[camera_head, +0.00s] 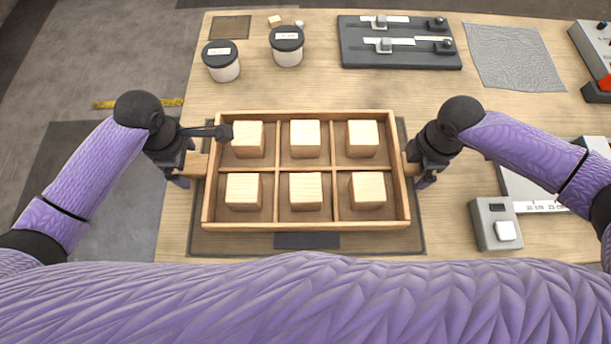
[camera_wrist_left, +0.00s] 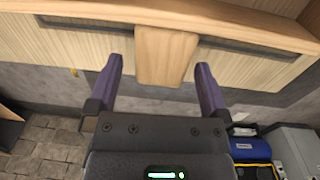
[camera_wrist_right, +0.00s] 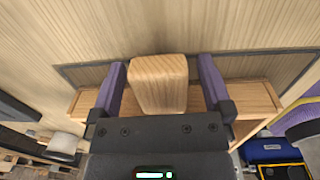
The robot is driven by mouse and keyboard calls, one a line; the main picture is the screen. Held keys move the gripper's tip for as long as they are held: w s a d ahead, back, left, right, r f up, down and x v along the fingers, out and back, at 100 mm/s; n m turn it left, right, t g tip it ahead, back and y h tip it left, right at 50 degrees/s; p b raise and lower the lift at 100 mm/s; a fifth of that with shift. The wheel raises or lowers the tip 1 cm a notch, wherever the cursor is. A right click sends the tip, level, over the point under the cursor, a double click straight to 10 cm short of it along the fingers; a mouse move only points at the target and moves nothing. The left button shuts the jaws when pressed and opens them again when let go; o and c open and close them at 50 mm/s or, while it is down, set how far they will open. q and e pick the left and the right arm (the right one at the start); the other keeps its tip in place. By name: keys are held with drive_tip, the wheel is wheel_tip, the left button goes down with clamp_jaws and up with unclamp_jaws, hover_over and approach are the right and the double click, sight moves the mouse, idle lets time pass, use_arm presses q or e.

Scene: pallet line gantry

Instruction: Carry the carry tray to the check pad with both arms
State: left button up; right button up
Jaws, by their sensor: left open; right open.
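The carry tray (camera_head: 306,226) is a shallow wooden box with divided compartments, each holding a pale wooden cube. It lies on a dark mat (camera_head: 415,238); I cannot tell whether this mat is the check pad. A wooden handle sticks out from each short side. My left gripper (camera_head: 190,168) is open at the left handle (camera_wrist_left: 165,55), with its fingers apart on either side. My right gripper (camera_head: 415,172) is open at the right handle (camera_wrist_right: 158,82), which sits between its fingers. Neither gripper visibly clamps its handle.
Two dark-lidded jars (camera_head: 223,66) stand behind the tray at left. A dark slider fixture (camera_head: 400,58) and a grey textured sheet (camera_head: 515,83) lie at the back. A grey measuring device (camera_head: 496,224) is at right.

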drive_tip(key=shift+r, duration=0.3)
use_arm(q)
wheel_tip(320, 180, up, 10)
drive_tip(key=shift+s+r, duration=0.15)
drive_tip(key=shift+s, duration=0.1)
use_arm(e)
wheel_tip(320, 180, up, 11)
drive_tip(key=shift+s+r, duration=0.2)
drive_tip(key=shift+s, duration=0.05)
